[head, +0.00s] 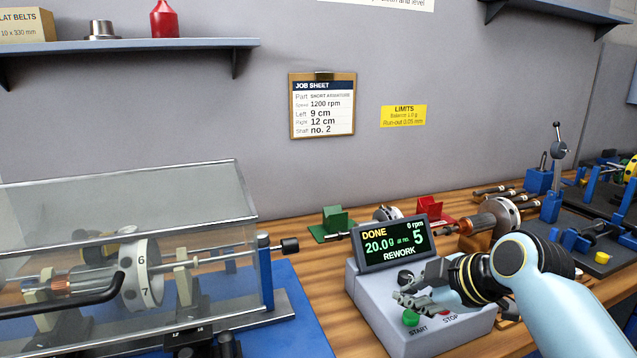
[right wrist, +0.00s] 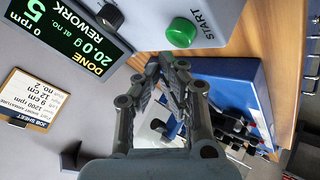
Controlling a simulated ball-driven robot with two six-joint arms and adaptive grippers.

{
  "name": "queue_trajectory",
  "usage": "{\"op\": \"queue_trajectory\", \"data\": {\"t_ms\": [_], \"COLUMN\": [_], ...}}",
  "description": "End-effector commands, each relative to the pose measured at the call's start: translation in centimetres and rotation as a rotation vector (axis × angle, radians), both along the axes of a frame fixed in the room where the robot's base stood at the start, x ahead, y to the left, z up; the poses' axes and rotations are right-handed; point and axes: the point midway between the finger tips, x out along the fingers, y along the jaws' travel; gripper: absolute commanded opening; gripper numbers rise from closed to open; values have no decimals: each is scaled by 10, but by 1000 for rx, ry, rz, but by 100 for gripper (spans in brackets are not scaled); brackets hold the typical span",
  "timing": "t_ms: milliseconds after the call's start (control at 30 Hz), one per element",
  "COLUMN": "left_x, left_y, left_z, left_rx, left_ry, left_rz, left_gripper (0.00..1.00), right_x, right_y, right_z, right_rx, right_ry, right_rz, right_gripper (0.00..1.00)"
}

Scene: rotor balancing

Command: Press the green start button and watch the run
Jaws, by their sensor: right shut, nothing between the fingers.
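The green start button (head: 411,317) is on the grey control box (head: 374,312); it also shows in the right wrist view (right wrist: 181,32). My right gripper (head: 402,299) is shut and empty, its fingertips close to the button; in the wrist view the fingertips (right wrist: 172,62) appear just short of it. I cannot tell whether they touch. The display (head: 392,242) reads DONE, 0 rpm, 20.0 g at no. 5, REWORK. The rotor's white disc (head: 141,275), numbers 6 and 7 showing, sits under the closed clear cover (head: 215,200). My left gripper is not seen.
A job sheet (head: 322,106) and a yellow limits card (head: 403,116) hang on the wall. A green block (head: 336,221), a red block (head: 429,208) and another rotor (head: 492,217) stand behind the control box. Blue fixtures (head: 575,240) crowd the right side.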

Motion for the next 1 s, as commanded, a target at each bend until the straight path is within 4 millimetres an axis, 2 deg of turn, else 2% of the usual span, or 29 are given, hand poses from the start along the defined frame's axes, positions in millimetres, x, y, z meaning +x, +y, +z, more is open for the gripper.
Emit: {"op": "queue_trajectory", "data": {"t_ms": [200, 1000], "left_x": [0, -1], "left_y": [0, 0], "left_z": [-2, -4], "left_rx": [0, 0], "left_ry": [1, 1], "left_rz": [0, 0], "left_gripper": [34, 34], "right_x": [-1, 0], "right_y": [0, 0], "right_z": [-8, -14], "right_rx": [-1, 0], "right_ry": [2, 0], "right_rz": [1, 0], "right_gripper": [0, 0]}}
